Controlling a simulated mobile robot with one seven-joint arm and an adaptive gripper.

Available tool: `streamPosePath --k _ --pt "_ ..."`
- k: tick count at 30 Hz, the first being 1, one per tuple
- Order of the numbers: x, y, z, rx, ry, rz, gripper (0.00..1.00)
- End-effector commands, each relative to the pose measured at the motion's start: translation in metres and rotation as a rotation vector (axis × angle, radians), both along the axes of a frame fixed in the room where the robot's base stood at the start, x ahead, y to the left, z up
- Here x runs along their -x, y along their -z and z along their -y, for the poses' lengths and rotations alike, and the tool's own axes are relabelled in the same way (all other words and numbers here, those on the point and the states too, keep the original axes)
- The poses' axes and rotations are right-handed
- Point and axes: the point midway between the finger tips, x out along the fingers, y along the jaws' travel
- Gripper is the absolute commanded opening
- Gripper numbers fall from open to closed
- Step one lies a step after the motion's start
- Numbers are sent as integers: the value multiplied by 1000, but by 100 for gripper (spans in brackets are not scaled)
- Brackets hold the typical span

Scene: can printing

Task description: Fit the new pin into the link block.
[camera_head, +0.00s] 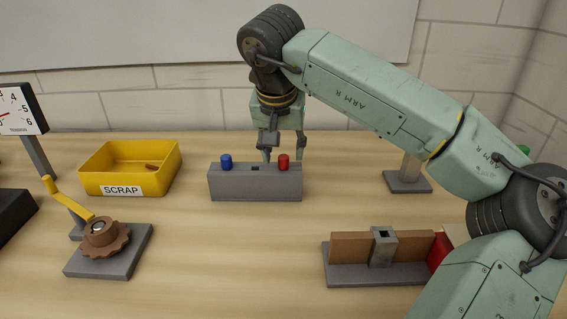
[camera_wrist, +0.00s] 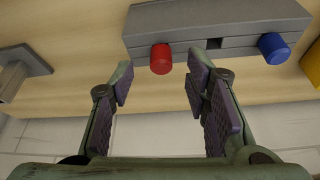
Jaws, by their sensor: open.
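A grey holder block (camera_head: 254,187) stands mid-table with a blue pin (camera_head: 226,162) at its left end, a red pin (camera_head: 283,161) at its right end and a square hole between them. My gripper (camera_head: 283,150) is open and pointing down at the red pin, one finger to each side. In the wrist view the red pin (camera_wrist: 160,58) lies between and just beyond the open fingertips (camera_wrist: 160,76); contact is not visible. A grey block with a dark square hole (camera_head: 383,248), probably the link block, stands across a brown bar at front right. Which pin is new is not marked.
A yellow SCRAP tray (camera_head: 105,170) at the left holds a small brown piece (camera_head: 152,167). A brown toothed wheel with a yellow crank (camera_head: 100,236) stands front left. A dial on a post (camera_head: 20,110) is at the far left. My arm covers the right side.

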Motion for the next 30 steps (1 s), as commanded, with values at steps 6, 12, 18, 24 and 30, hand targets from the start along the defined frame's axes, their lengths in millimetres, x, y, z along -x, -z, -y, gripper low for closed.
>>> streamPosePath --k 6,12,18,24,30 --pt "-9 21 0 -1 0 -1 43" --pt "-10 23 0 -1 0 0 43" --pt "-10 23 0 -1 0 0 32" --pt "-10 23 0 -1 0 0 19" --pt "-10 23 0 -1 0 0 6"
